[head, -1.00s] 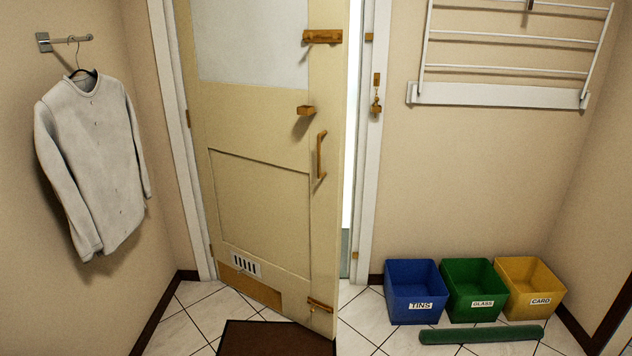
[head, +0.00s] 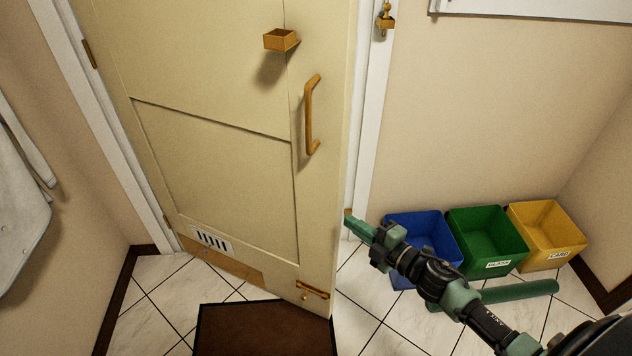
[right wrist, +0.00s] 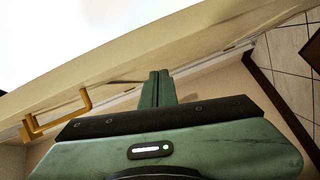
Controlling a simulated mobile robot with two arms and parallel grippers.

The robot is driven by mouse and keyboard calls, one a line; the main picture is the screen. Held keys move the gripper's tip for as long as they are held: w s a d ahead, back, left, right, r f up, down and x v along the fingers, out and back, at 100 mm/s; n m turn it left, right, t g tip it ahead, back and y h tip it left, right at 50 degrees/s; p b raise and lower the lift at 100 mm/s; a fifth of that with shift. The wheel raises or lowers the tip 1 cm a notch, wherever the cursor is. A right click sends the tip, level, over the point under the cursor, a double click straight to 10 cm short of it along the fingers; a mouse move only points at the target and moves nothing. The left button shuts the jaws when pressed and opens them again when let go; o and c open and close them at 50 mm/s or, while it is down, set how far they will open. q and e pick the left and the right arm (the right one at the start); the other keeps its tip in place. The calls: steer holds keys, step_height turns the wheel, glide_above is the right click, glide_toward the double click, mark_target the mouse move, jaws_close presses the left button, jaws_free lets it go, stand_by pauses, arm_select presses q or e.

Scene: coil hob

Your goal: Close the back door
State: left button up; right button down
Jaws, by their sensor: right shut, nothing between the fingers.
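The back door (head: 220,160) is a cream panelled door, hinged at its left, standing ajar into the room. Its brass pull handle (head: 312,115) is near the free edge, with a small brass box-like fitting above it. My right gripper (head: 350,221) is shut and empty, its green fingertips beside the door's free edge, low down; I cannot tell whether they touch. In the right wrist view the shut fingers (right wrist: 158,80) point towards the pale door (right wrist: 150,60), with a brass handle (right wrist: 55,112) at the left. My left gripper is not in view.
A dark brown mat (head: 262,328) lies in front of the door. Blue (head: 432,235), green (head: 485,240) and yellow (head: 548,235) bins stand at the right wall, with a green roll (head: 510,292) before them. A pale garment (head: 20,200) hangs at the left.

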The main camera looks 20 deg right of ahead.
mark_target(316, 177)
steer(key=a+r+n+y, duration=0.3)
steer(key=a+r+n, duration=0.1)
steer(key=r, duration=0.4)
steer(key=w, duration=0.3)
steer(key=w+a, duration=0.1)
steer(key=w, duration=0.3)
steer(key=w+a+p, duration=0.1)
steer(key=w, duration=0.2)
steer(key=shift+w+a+f, duration=0.15)
steer(key=shift+w+f, duration=0.05)
steer(key=shift+w, duration=0.1)
steer(key=shift+w+d, duration=0.35)
steer(key=shift+d, duration=0.05)
